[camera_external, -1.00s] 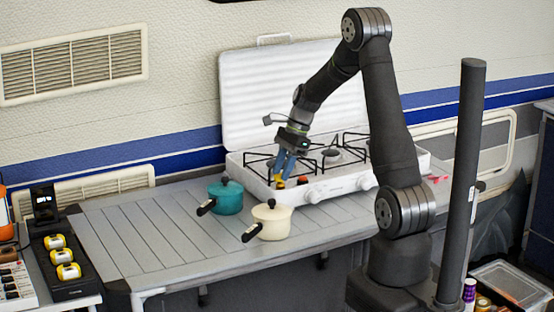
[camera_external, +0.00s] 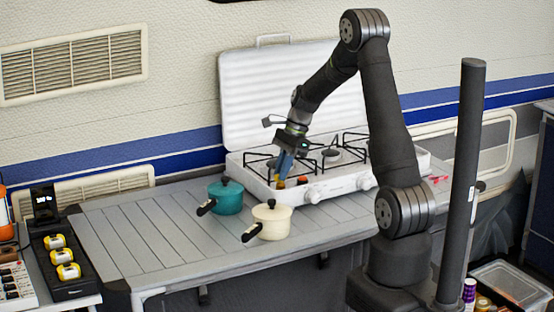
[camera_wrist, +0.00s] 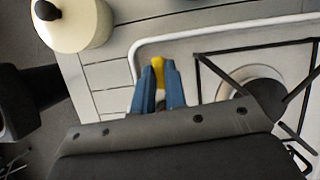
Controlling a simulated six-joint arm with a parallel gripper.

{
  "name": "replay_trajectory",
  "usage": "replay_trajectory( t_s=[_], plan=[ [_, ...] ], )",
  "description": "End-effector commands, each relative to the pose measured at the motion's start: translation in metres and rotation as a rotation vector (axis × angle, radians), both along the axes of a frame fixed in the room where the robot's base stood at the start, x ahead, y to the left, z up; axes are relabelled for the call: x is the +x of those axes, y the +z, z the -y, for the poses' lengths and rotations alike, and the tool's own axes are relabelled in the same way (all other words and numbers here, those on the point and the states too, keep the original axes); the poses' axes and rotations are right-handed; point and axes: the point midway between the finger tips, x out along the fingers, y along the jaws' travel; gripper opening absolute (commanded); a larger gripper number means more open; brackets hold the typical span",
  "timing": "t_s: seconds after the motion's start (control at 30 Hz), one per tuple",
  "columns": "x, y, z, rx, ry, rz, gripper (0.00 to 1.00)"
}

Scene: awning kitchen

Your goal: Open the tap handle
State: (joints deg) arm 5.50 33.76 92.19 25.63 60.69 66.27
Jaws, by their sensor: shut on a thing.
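The yellow tap handle (camera_external: 280,184) is at the front left corner of the white camping stove (camera_external: 345,182). My gripper (camera_external: 282,176) reaches down to it with its blue fingers. In the wrist view, the yellow handle (camera_wrist: 157,64) shows between the two fingertips of my gripper (camera_wrist: 158,73), which are shut on it. The fingers hide part of the handle and what lies below it.
A teal pot (camera_external: 226,196) and a cream pot (camera_external: 270,220) stand on the slatted table (camera_external: 140,232), left and in front of the stove. An orange piece (camera_external: 302,181) sits right of the handle. The raised stove lid (camera_external: 265,95) stands behind.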

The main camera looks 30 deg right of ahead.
Motion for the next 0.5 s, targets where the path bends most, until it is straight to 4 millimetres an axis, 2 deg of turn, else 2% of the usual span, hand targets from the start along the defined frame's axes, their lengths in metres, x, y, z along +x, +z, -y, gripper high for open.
replay_trajectory(
  t_s=[0.5],
  plan=[
    [0.0033,0.0002,-0.0009,-0.001,0.435,0.001,0.00]
  ],
)
